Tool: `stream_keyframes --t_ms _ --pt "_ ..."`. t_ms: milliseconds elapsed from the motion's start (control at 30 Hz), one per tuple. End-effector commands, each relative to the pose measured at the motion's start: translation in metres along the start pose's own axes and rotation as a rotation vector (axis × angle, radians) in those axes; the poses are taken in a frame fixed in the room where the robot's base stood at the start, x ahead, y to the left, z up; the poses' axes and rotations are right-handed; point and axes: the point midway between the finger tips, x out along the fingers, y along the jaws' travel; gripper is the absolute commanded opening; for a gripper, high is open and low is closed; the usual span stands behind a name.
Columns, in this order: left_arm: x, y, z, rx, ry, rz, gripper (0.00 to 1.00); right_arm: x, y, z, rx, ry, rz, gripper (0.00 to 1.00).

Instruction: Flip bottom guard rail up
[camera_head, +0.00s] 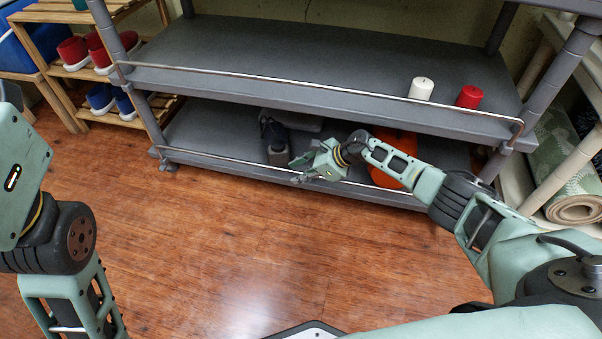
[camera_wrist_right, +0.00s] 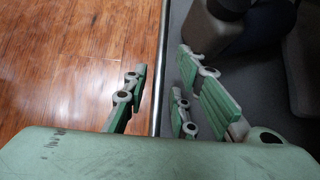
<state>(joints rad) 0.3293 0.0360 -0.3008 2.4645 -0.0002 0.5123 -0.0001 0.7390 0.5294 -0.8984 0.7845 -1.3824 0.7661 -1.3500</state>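The bottom guard rail (camera_head: 220,159) is a thin metal bar along the front edge of the grey bottom shelf (camera_head: 208,135). It lies low, close to the shelf edge. In the right wrist view the rail (camera_wrist_right: 161,60) runs between my right gripper's fingers (camera_wrist_right: 165,95), which are open with gaps visible on both sides. In the head view my right gripper (camera_head: 303,172) is at the shelf's front edge, near the middle of the rail. My right arm hides part of the rail's right side. My left arm shows at the left, but its gripper is out of view.
The upper guard rail (camera_head: 290,82) runs along the shelf above. A white candle (camera_head: 421,89) and red candle (camera_head: 469,97) stand there. A dark container (camera_head: 278,148) and an orange object (camera_head: 391,150) are on the bottom shelf. The wooden floor (camera_head: 200,240) is clear.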

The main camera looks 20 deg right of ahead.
Motion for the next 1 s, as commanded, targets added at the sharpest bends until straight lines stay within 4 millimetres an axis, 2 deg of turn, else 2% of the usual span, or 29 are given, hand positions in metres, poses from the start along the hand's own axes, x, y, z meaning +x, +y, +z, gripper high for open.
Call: stream_keyframes --t_ms 367,467,600,1000 --pt "0.000 -0.001 0.000 0.001 -0.001 -0.003 0.79 -0.003 0.000 0.001 0.001 -0.002 0.000 0.28" --pt "0.000 -0.001 0.000 0.001 -0.001 -0.002 0.79 -0.010 -0.001 0.000 -0.001 -0.001 -0.001 0.28" --pt "0.000 -0.001 0.000 0.000 -0.001 -0.002 0.79 -0.031 -0.001 -0.001 -0.002 0.001 -0.002 0.28" --pt "0.000 0.000 0.000 0.000 0.000 -0.001 0.79 -0.096 0.006 -0.066 0.003 0.001 0.000 0.28"
